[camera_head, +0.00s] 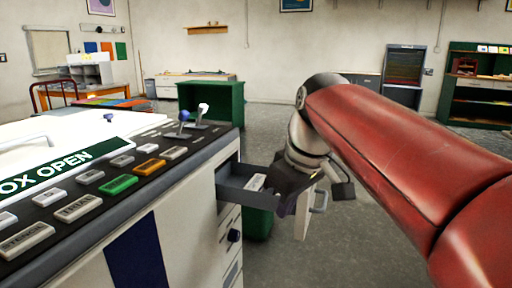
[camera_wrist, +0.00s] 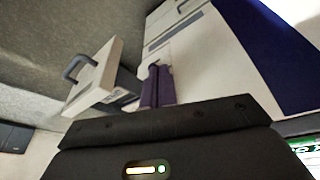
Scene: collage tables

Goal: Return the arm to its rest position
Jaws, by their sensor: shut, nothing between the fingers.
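My arm reaches in from the right in the head view, and its dark gripper (camera_head: 284,208) points down beside an open drawer (camera_head: 236,195). In the wrist view my gripper's purple fingers (camera_wrist: 157,86) are together with nothing between them. The drawer sticks out of a white cabinet-like machine, and its light front panel with a grey handle (camera_head: 320,201) is partly behind my gripper. The drawer front also shows in the wrist view (camera_wrist: 106,76), left of the fingers. I cannot tell whether my gripper touches the drawer. A small white item (camera_head: 256,182) lies in the drawer.
The machine (camera_head: 190,225) fills the left, with a button panel (camera_head: 85,200) and small levers (camera_head: 184,116) on top. A green bin (camera_head: 258,224) stands under the drawer. A green cabinet (camera_head: 212,103) stands farther back. Grey floor is open behind my arm.

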